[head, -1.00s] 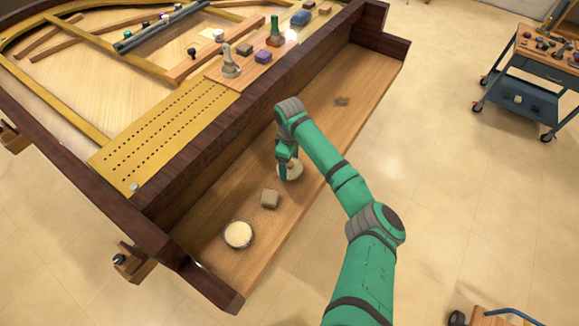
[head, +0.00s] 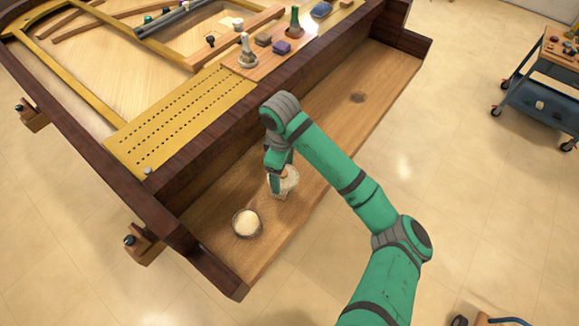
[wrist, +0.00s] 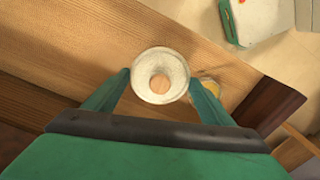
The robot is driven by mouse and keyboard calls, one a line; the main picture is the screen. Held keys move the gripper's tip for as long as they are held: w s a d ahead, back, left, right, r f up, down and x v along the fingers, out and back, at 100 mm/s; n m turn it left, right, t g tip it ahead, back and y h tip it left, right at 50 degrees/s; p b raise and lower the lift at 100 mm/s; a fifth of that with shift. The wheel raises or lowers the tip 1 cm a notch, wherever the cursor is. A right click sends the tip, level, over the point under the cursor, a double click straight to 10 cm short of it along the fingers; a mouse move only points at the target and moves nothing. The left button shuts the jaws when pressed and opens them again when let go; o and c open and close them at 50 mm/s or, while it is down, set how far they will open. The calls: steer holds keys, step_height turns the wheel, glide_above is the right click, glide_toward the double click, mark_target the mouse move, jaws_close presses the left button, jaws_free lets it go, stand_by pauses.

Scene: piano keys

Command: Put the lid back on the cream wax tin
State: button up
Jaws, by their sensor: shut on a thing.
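The open cream wax tin (head: 247,223) sits on the wooden shelf, showing its pale round contents. My gripper (head: 279,182) is shut on the round pale lid (head: 290,181), up and to the right of the tin in the head view and apart from it. In the wrist view the lid (wrist: 160,64) is between both fingertips, with a tan disc at its centre. The tin (wrist: 210,86) shows there only partly, behind the lid and the right finger. The lid's height above the shelf is hard to tell.
The shelf (head: 330,120) is bare towards the far right, apart from a dark spot. A dark wooden wall (head: 225,135) runs along its back. Bottles and small blocks stand on a board (head: 262,58) beyond it. A tool cart (head: 545,95) stands at far right.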

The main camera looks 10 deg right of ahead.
steer(key=s+a+f+n, duration=0.2)
steer(key=s+a+n, duration=0.2)
steer(key=a+n, duration=0.35)
steer(key=s+a+f+n, duration=0.2)
steer(key=s+a+n, duration=0.1)
steer(key=a+n, duration=0.5)
steer(key=shift+n, duration=0.65)
steer(key=shift+d+f, duration=0.25)
steer(key=shift+f, duration=0.65)
steer(key=shift+d+f, duration=0.2)
steer(key=shift+f, duration=0.75)
steer(key=shift+d+f, duration=0.25)
steer(key=shift+f, duration=0.65)
steer(key=shift+f, duration=0.15)
steer(key=o, duration=1.1)
steer(key=shift+o, duration=0.3)
step_height(320, 180, up, 7)
